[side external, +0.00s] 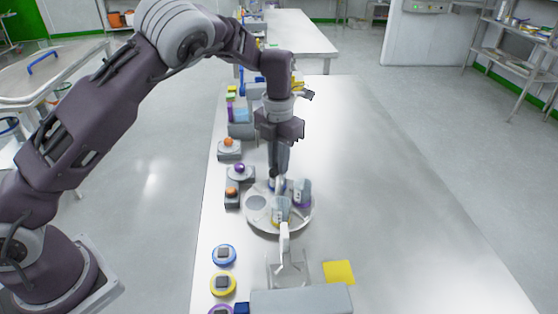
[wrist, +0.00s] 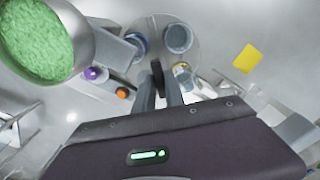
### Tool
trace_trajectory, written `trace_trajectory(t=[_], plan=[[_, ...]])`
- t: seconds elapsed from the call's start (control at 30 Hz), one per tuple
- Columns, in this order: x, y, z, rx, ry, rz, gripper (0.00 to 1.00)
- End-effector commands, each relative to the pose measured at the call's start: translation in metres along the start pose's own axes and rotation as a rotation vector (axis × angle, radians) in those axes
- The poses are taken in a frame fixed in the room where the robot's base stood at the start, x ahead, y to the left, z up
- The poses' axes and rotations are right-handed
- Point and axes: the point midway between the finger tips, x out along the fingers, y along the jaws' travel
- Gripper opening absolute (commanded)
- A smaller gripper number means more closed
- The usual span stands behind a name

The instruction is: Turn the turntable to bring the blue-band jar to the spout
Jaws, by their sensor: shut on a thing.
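The round grey turntable (side external: 257,221) carries three jars and also shows in the wrist view (wrist: 150,24). The yellow-band jar (side external: 281,211) is nearest the white spout (side external: 285,235). The purple-band jar (side external: 302,192) is at the right. The blue-band jar (wrist: 136,46) is on the far side from the spout, partly hidden by my gripper in the side view. My gripper (side external: 277,178) points down over the turntable. In the wrist view, its fingers (wrist: 163,88) are shut on a dark upright peg (wrist: 157,75); its lower end is hard to see.
Purple (side external: 239,168) and orange (side external: 231,192) knobs on grey blocks stand left of the turntable. Blue (side external: 224,254) and yellow (side external: 223,284) round pieces lie in front left. A yellow square (side external: 339,272) lies near the spout. A bowl of green granules (wrist: 40,40) fills the wrist view's upper left. The table's right is clear.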

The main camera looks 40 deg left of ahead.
Motion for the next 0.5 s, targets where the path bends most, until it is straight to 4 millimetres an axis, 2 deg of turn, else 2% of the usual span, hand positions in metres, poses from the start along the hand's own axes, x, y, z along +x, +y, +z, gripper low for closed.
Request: trace_trajectory(t=[0.5], plan=[[-0.0014, -0.0002, 0.0008, -0.037, -0.003, -0.001, 0.00]])
